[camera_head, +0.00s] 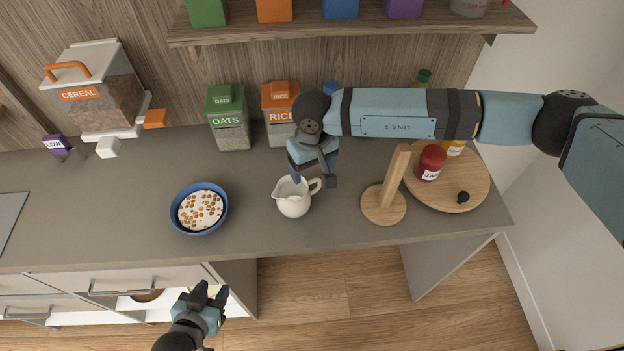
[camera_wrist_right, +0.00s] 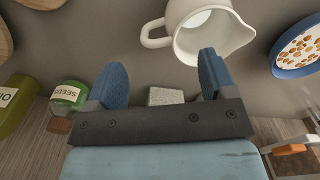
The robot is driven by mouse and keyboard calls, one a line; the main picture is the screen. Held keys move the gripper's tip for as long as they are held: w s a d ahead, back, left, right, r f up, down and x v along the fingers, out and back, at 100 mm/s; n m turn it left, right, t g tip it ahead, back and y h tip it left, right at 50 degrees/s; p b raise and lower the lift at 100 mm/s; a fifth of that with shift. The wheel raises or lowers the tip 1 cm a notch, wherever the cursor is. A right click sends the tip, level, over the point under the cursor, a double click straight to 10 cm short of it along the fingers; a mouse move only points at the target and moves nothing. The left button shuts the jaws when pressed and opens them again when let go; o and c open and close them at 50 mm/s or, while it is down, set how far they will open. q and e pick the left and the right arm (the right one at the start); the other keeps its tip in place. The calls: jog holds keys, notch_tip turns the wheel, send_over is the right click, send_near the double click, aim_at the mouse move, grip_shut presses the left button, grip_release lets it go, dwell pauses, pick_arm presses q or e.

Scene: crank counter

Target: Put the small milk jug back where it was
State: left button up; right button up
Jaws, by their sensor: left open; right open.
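The small white milk jug (camera_head: 293,203) stands upright on the grey counter, its handle to the right and its spout to the left. My right gripper (camera_head: 313,182) is open and empty just behind the jug, close to its handle. In the right wrist view the jug (camera_wrist_right: 205,38) lies beyond the two spread fingertips (camera_wrist_right: 162,62), with its handle between them in the picture and apart from both. My left gripper (camera_head: 212,290) is open and empty, low in front of the counter.
A blue bowl (camera_head: 199,228) of cereal stands left of the jug. A wooden stand (camera_head: 384,211) and a round wooden board (camera_head: 450,195) with jars stand right. Oats (camera_head: 228,119) and rice (camera_head: 279,114) containers and a cereal dispenser (camera_head: 100,92) stand behind. A shelf (camera_head: 350,31) hangs above.

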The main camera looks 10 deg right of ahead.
notch_tip(320, 180, up, 6)
jog(key=b, duration=0.1)
jog(key=shift+r, duration=0.2)
dwell(0.3)
